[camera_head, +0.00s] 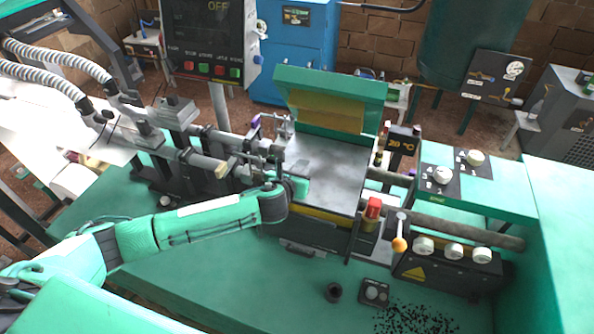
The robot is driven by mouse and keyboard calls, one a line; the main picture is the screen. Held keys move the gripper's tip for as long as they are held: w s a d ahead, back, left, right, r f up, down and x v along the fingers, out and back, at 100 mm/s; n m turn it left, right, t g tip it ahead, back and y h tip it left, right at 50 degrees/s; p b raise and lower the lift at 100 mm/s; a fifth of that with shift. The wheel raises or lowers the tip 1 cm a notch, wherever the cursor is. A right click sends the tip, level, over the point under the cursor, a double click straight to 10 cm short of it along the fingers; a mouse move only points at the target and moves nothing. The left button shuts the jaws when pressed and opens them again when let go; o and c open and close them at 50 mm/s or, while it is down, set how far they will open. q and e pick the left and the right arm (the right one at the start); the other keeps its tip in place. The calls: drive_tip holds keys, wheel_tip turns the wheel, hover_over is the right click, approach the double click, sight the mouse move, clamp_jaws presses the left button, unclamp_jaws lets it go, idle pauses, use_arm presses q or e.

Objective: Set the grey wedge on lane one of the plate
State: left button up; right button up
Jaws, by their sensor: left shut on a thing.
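The plate (335,172) is a flat grey metal surface in the middle of the machine, under a raised green lid. Its lane marks are too faint to tell apart. My left arm comes in from the lower left. My left gripper (298,187) is at the plate's left edge, low over it. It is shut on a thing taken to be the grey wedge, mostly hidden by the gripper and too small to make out. I cannot tell whether it touches the plate. My right gripper is not in view.
The raised lid (330,98) stands behind the plate. Metal rods and clamps (215,150) crowd its left. A red-capped part (373,208) and an orange-knobbed lever (400,240) stand at its right front.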

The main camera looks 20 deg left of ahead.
use_arm(q)
drive_tip(key=o, duration=1)
drive_tip(key=shift+c, duration=0.2)
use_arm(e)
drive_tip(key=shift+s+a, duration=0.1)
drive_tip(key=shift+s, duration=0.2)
use_arm(q)
drive_tip(key=shift+s+r, duration=0.1)
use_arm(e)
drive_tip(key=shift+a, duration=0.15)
use_arm(q)
drive_tip(key=b+v, duration=0.2)
drive_tip(key=v, duration=1)
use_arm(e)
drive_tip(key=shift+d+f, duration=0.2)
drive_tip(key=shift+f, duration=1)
